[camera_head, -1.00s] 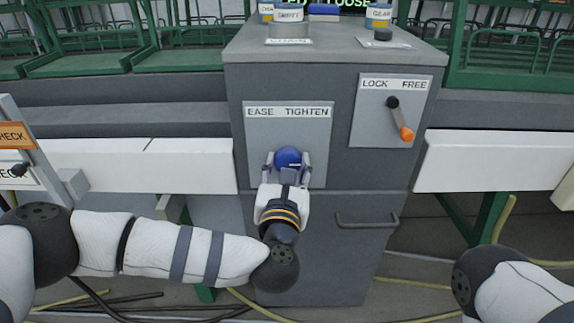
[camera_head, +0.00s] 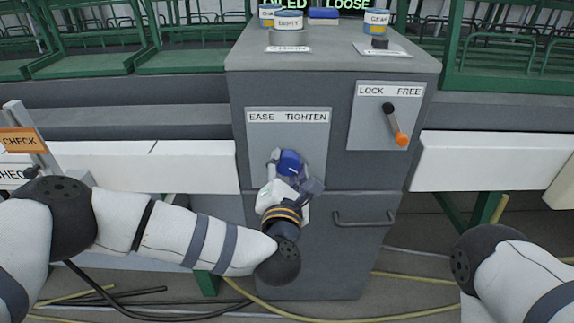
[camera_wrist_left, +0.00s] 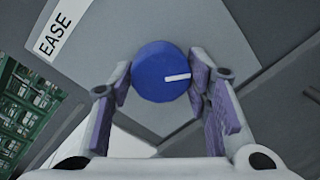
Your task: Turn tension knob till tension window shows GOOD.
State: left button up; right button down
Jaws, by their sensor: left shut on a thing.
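The tension knob (camera_head: 291,163) is a round blue knob with a white mark, on a grey plate (camera_head: 266,137) labelled EASE TIGHTEN on the cabinet front. In the left wrist view the knob (camera_wrist_left: 160,72) shows its mark pointing right. My left gripper (camera_head: 294,172) is shut on the knob, tilted, one finger upper left and one lower right. Its fingers (camera_wrist_left: 163,88) flank the knob in the wrist view. The display (camera_head: 345,4) at the top edge is partly cut off; LOOSE reads in green. My right gripper is out of view.
A LOCK FREE plate (camera_head: 372,128) carries a black lever with an orange end (camera_head: 401,139) pointing down right. Labelled tins (camera_head: 289,27) stand on the cabinet top. A drawer handle (camera_head: 364,219) is below. Cables lie on the floor.

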pick_arm(q)
jog(key=shift+m, duration=0.3)
jog(key=o, duration=1.2)
jog(key=shift+c, duration=0.2)
jog(key=s, duration=1.2)
jog(key=shift+a+r, duration=0.25)
jog(key=shift+a, duration=0.1)
